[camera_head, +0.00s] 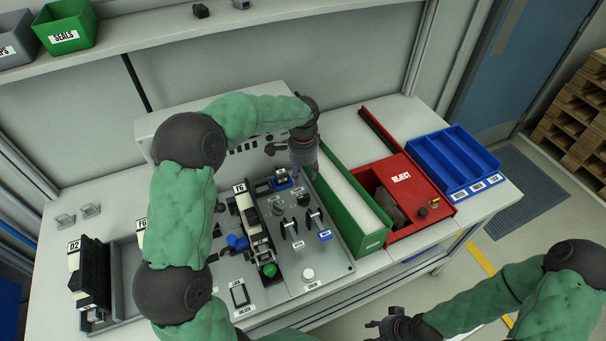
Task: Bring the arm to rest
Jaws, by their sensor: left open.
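My left arm reaches in from the lower left, bends over the bench and ends above the grey panel fixture.
The green tray (372,241), the red reject box (436,192) and the blue divided bin (451,157) stand on the right of the bench. The fixture (330,268) carries levers and labelled parts. Black holders (92,275) stand at left. Wooden pallets (577,125) are beyond the bench.

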